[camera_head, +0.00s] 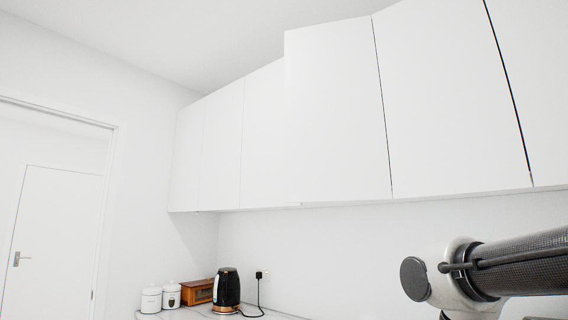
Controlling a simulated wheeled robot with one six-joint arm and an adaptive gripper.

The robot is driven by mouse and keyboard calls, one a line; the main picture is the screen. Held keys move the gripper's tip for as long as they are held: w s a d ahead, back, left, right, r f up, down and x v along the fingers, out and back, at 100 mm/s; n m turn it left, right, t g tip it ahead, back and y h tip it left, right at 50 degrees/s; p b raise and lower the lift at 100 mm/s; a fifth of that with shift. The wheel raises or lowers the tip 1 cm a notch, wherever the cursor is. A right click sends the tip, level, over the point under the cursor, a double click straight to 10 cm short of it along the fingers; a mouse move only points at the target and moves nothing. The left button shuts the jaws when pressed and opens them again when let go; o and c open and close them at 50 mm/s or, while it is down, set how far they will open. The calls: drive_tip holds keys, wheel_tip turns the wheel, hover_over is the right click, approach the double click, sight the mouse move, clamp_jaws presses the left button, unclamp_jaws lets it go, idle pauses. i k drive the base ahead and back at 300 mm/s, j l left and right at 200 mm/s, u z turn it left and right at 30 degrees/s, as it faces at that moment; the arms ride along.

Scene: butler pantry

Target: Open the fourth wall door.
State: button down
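A row of white wall doors runs along the upper wall. Counting from the left, the fourth wall door (335,110) appears partly open. Its left edge stands out from the row and its top edge breaks the row's line, while its right edge meets the fifth door (450,100). It covers part of the third door (262,130). The inside of the cabinet is hidden. My gripper is out of view. Only part of my arm shows at the lower right, in front of the wall below the doors.
A black kettle (227,290), a wooden box (197,292) and two white canisters, one left (151,300) and one right (171,296), stand on the counter (190,312). A doorway is at the left. The space before the upper doors looks clear.

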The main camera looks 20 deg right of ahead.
sight(336, 144)
drive_tip(key=i+j+z, duration=0.1)
drive_tip(key=j, duration=0.25)
drive_tip(key=i+j+z, duration=0.1)
drive_tip(key=i+j, duration=0.4)
drive_tip(key=j, duration=0.2)
drive_tip(key=i+j+z, duration=0.15)
drive_tip(key=j, duration=0.2)
drive_tip(key=i+j+z, duration=0.1)
drive_tip(key=j, duration=0.25)
drive_tip(key=i+j+z, duration=0.1)
drive_tip(key=i+j, duration=0.2)
drive_tip(key=j, duration=0.1)
